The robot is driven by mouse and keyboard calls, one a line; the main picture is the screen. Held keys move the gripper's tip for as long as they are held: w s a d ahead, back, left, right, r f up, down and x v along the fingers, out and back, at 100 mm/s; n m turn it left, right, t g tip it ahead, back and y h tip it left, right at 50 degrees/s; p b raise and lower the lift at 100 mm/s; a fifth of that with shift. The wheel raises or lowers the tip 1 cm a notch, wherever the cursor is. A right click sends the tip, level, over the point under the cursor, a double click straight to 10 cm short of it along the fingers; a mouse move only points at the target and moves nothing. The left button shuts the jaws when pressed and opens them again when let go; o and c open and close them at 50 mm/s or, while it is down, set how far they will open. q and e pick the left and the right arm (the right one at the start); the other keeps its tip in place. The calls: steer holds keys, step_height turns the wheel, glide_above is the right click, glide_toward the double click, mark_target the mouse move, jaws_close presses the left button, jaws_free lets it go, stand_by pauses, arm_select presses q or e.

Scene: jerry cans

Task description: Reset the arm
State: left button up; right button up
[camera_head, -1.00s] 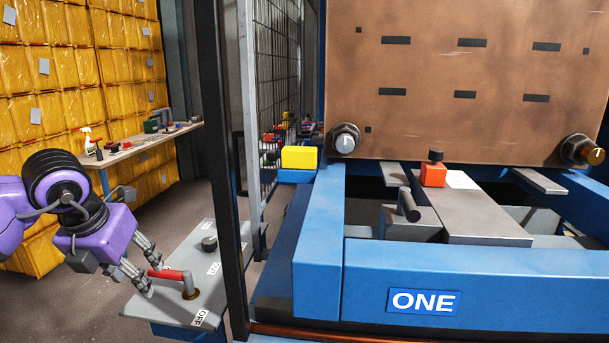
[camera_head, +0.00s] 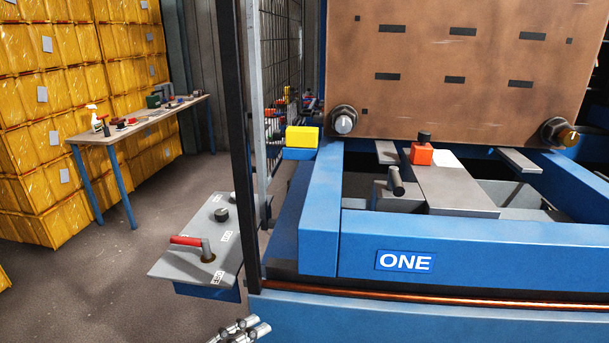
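The control panel (camera_head: 190,268) is a grey sloped plate at the lower left. It carries a lever with a red handle (camera_head: 186,240), which points left from its pivot, and a dark round knob (camera_head: 221,214). Small white labels are on the plate. The metal fingers of one gripper, which looks like my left gripper (camera_head: 248,327), show at the bottom edge, below the panel and apart from the lever. Most of this gripper and its arm are out of frame. Nothing is seen between the fingers, but their opening is unclear. My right gripper is not in view.
A dark post (camera_head: 243,150) stands beside the panel. A table (camera_head: 140,122) and yellow crates (camera_head: 50,150) are at left. Floor between is clear.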

arm_select(q)
steer(key=s+a+f+n+t+y+p, duration=0.1)
steer(key=s+a+f+n+t+y, duration=0.2)
steer(key=a+f+n+t+y, duration=0.55)
steer(key=s+a+f+n+g+y+p, duration=0.1)
steer(key=s+f+n+g, duration=0.4)
steer(key=s, duration=0.6)
steer(key=s+a+f+n+g+y+p, duration=0.1)
steer(key=s+f+n+g+y, duration=0.3)
steer(key=s+f+n, duration=0.5)
steer(key=s+f+g, duration=0.2)
steer(key=shift+s+a+y, duration=0.15)
steer(key=shift+s+y, duration=0.2)
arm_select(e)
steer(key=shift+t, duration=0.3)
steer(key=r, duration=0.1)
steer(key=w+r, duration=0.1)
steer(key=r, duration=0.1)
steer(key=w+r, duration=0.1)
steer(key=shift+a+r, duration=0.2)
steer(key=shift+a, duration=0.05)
arm_select(q)
steer(key=shift+r, duration=0.1)
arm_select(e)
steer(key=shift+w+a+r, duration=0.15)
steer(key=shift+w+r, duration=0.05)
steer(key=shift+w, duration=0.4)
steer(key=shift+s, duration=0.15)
